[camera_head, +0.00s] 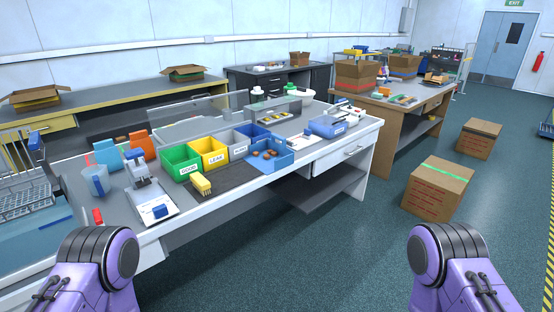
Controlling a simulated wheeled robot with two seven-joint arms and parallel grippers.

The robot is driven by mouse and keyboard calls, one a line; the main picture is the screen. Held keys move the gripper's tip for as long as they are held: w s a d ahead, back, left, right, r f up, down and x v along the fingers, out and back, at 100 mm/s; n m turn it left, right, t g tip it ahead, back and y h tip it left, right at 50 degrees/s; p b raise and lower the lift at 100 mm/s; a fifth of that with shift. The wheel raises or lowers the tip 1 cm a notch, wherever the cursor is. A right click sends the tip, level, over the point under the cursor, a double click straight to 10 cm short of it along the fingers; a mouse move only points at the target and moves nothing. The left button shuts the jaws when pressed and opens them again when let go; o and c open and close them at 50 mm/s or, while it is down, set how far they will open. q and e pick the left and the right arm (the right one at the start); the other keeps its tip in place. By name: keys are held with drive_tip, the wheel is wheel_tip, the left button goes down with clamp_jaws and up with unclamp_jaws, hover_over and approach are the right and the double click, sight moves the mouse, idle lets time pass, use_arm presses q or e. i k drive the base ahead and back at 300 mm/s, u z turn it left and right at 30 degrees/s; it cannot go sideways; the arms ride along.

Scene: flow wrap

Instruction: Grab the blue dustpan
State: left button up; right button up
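A yellow brush-like object (201,183) stands by the dark mat at the bench's front. Purple links of my two arms show at the bottom left and bottom right. Neither gripper is in view.
Green (181,162) and yellow (208,151) labelled bins, a white scale-like device (152,205) and a jug (95,180) crowd the bench. Cardboard boxes (437,188) stand on the floor at right. The floor ahead and right of the bench is open.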

sight(268, 156)
drive_tip(key=z, duration=0.5)
drive_tip(key=i, duration=0.65)
drive_tip(key=z, duration=0.4)
drive_tip(key=i, duration=0.9)
drive_tip(key=u, duration=0.35)
